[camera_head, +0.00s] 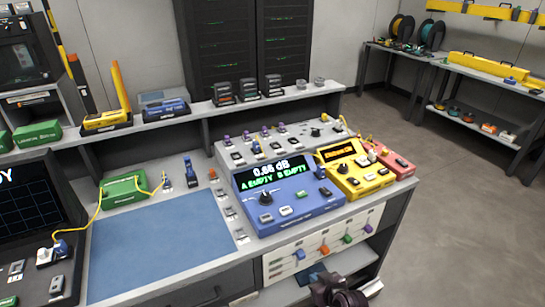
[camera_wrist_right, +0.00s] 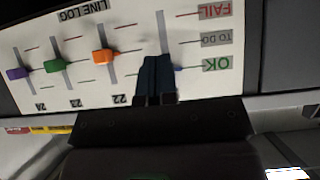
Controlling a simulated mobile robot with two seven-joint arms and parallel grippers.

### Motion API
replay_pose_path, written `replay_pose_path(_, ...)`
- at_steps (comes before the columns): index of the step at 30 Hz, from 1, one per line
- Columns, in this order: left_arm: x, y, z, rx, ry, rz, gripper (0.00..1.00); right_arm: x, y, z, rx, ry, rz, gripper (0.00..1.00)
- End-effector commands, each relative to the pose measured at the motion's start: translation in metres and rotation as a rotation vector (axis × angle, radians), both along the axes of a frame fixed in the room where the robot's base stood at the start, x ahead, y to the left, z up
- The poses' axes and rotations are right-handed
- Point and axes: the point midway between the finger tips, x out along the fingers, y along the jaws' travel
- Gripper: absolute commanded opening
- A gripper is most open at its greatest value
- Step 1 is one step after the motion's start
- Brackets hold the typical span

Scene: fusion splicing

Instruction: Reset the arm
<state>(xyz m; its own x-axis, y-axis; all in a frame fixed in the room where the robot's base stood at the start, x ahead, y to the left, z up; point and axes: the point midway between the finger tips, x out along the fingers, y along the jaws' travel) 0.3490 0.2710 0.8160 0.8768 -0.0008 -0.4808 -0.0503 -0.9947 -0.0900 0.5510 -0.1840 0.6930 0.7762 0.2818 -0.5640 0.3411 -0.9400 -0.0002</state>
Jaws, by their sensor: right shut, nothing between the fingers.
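My right gripper (camera_head: 340,288) is at the bottom of the head view, in front of the white slider panel (camera_head: 281,268) on the bench front. In the right wrist view its dark fingers (camera_wrist_right: 157,66) are together and empty, overlapping the track of the blue slider. The blue slider (camera_wrist_right: 178,68) is mostly hidden behind them, roughly level with the green OK label (camera_wrist_right: 217,64). Orange (camera_wrist_right: 103,57), green (camera_wrist_right: 55,66) and purple (camera_wrist_right: 17,73) sliders stand beside it. Whether the fingers touch the blue slider cannot be told. My left gripper is out of view.
The bench holds a blue meter (camera_head: 283,196), a yellow device (camera_head: 356,172), a red device (camera_head: 394,164) and a blue mat (camera_head: 160,241). A green box (camera_head: 124,189) trails a yellow cable. Open floor (camera_head: 460,230) lies to the right.

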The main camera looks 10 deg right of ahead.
Motion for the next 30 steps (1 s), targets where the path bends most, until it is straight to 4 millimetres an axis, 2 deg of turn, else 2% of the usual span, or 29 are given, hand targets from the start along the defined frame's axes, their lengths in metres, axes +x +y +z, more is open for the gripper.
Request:
replay_pose_path(5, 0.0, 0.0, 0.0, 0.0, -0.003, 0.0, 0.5, 0.001, 0.0, 0.003, 0.033, 0.01, -0.028, 0.0)
replay_pose_path(10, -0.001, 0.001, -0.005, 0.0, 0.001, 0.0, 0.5, 0.019, 0.004, 0.054, 0.05, -0.086, -0.052, 0.0)
replay_pose_path(14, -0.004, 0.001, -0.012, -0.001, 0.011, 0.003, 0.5, 0.005, -0.004, 0.078, 0.053, -0.136, -0.085, 0.0)
replay_pose_path(20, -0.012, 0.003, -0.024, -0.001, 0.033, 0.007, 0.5, -0.045, -0.029, 0.103, 0.035, -0.184, -0.157, 0.0)
replay_pose_path(26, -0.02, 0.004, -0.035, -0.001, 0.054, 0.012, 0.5, -0.116, -0.059, 0.115, -0.016, -0.185, -0.231, 0.0)
replay_pose_path(30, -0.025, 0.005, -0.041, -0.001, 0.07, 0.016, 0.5, -0.166, -0.077, 0.111, -0.059, -0.15, -0.268, 0.0)
